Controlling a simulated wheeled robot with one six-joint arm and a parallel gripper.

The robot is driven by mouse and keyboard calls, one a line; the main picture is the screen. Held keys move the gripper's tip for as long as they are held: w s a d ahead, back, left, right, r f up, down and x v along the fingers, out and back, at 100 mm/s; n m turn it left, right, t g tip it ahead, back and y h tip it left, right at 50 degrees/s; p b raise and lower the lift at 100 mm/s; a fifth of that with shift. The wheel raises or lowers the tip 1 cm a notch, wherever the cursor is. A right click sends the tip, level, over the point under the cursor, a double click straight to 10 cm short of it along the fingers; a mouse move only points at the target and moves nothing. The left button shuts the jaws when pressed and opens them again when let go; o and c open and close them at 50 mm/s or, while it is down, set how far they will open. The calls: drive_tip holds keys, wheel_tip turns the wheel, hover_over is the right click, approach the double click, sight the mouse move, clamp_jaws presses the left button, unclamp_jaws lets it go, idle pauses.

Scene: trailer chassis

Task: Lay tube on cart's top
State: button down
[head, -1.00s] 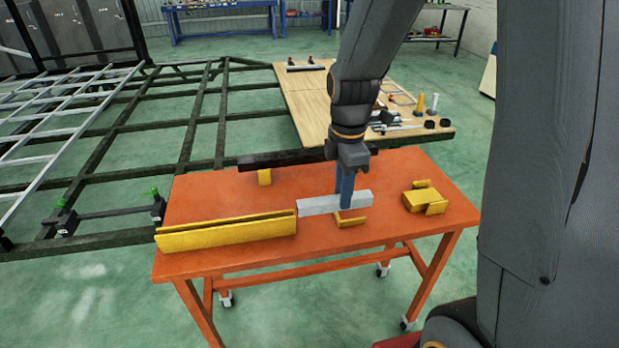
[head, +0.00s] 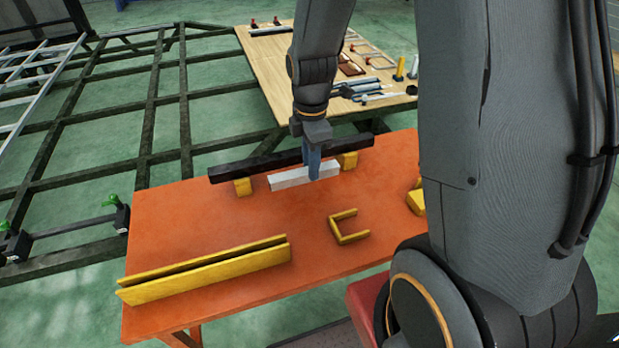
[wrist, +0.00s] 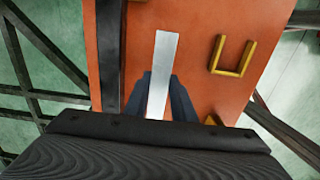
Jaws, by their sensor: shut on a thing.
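The tube (head: 287,180), a short light grey square bar, is held level by my gripper (head: 314,168) near its right end in the head view. The gripper's blue fingers are shut on it and hide part of it. In the wrist view the tube (wrist: 163,55) runs between the fingers (wrist: 160,92) and extends beyond them. The cart (head: 220,215) has an orange top, and the tube is over its far part, just in front of a black bar. I cannot tell whether the tube touches the top.
The long black bar (head: 265,162) rests on yellow blocks (head: 243,187) at the cart's far edge. A yellow channel (head: 205,272) lies front left, a U-shaped yellow piece (head: 335,236) at the middle. Orange surface between them is clear. A wooden board (head: 290,70) with tools is behind.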

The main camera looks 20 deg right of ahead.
drive_tip(key=shift+f+p, duration=0.4)
drive_tip(key=shift+f, duration=2.15)
drive_tip(key=shift+f, duration=0.15)
drive_tip(key=c, duration=1.5)
unclamp_jaws()
